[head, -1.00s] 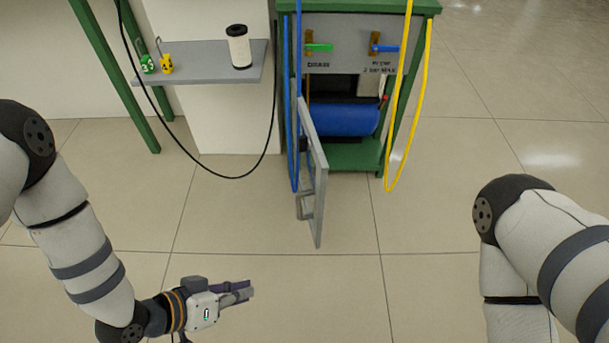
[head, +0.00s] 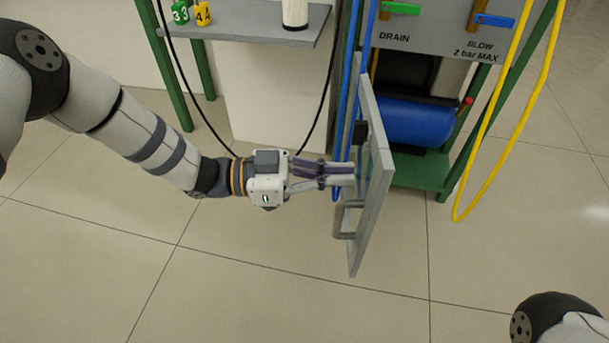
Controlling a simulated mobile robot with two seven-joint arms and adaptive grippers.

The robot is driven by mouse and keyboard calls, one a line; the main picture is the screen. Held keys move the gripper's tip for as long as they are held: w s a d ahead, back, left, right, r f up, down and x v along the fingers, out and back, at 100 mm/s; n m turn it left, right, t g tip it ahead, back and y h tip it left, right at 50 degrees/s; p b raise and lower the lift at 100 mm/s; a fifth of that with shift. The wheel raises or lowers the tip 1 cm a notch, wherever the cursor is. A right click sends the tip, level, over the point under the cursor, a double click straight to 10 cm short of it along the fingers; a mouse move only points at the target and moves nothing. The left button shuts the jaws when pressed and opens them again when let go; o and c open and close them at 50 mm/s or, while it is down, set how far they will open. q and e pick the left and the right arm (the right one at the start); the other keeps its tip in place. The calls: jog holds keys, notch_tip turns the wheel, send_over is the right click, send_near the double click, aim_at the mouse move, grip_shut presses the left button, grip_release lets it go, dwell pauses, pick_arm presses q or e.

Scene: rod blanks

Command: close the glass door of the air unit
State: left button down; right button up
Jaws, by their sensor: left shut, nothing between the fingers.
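The glass door (head: 373,210) of the air unit stands open, swung out toward me and seen nearly edge-on. Its grey frame carries a bar handle (head: 340,221) on its left face. The air unit (head: 440,170) is a green-framed cabinet with a blue tank inside. My left gripper (head: 352,174) is shut and empty, its fingertips at the left face of the door, above the handle. I cannot tell whether they touch the door. My right gripper is out of view; only part of my right arm shows at the bottom right.
Blue hoses (head: 345,110) hang at the cabinet's left side, just behind my left fingertips. A yellow hose (head: 500,130) hangs at its right. A grey shelf (head: 250,28) with green and yellow numbered blocks and a white cylinder is at the upper left. The floor in front is clear.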

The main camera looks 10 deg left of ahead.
aim_at(377, 177)
pick_arm(q)
jog(key=x, duration=0.3)
jog(key=shift+d+f, duration=0.1)
jog(key=shift+d, duration=0.15)
